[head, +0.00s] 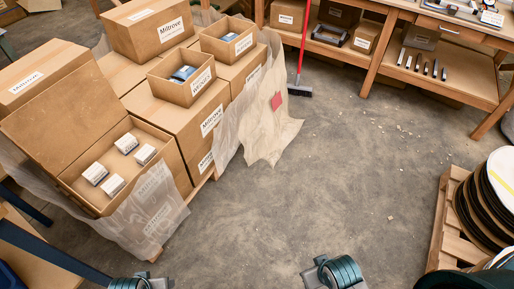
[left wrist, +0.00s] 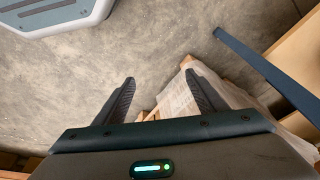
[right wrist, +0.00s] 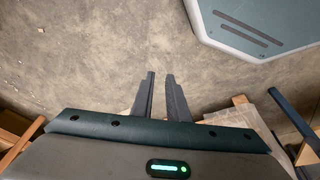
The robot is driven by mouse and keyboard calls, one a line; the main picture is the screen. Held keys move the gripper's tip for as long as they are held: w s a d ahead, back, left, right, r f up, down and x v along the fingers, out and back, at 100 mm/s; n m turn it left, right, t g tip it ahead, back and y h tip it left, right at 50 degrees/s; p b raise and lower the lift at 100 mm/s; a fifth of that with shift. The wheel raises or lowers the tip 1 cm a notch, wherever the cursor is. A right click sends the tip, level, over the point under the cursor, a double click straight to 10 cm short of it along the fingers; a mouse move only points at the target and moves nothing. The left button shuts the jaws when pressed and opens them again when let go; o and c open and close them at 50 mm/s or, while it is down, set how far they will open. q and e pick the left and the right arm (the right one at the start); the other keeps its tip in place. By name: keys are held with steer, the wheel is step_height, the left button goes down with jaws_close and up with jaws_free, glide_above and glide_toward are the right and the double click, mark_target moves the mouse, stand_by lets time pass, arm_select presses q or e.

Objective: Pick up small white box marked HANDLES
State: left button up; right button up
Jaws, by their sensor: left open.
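Several small white boxes (head: 116,164) sit apart inside an open brown carton (head: 78,192) at the left of the head view. Their printing is too small to read, so I cannot tell which one is marked HANDLES. My left gripper (left wrist: 159,80) is open and empty above the floor, with a wide gap between its fingers. My right gripper (right wrist: 161,76) has its fingers close together with a narrow gap and nothing between them. Neither gripper's fingers show in the head view, and both are away from the boxes.
Stacked brown cartons (head: 180,116) labelled Mitrove stand on a pallet with loose plastic wrap (head: 150,212). Two smaller open boxes on top hold blue items. A red-handled broom (head: 300,88) stands near a workbench (head: 450,75). Round discs (head: 490,200) are at right. The middle floor is clear.

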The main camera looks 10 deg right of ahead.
mark_target(112, 184)
arm_select(q)
steer(key=w+a+r+n+y+b, duration=0.1)
steer(key=w+a+r+n, duration=0.4)
steer(key=w+a+n, duration=0.3)
steer(key=w+a+r+n+y+b, duration=0.15)
steer(key=w+a+r+n, duration=0.35)
steer(key=w+a, duration=0.55)
steer(key=w+a+r+n+h, duration=0.2)
steer(key=w+r+n+h, duration=0.4)
steer(key=w+n, duration=0.8)
step_height(112, 184, up, 3)
steer(key=shift+a+r, duration=0.1)
steer(key=shift+a, duration=0.2)
arm_select(e)
step_height(112, 184, down, 11)
steer(key=shift+s+a, duration=0.25)
steer(key=shift+s, duration=0.15)
arm_select(q)
steer(key=shift+h, duration=0.25)
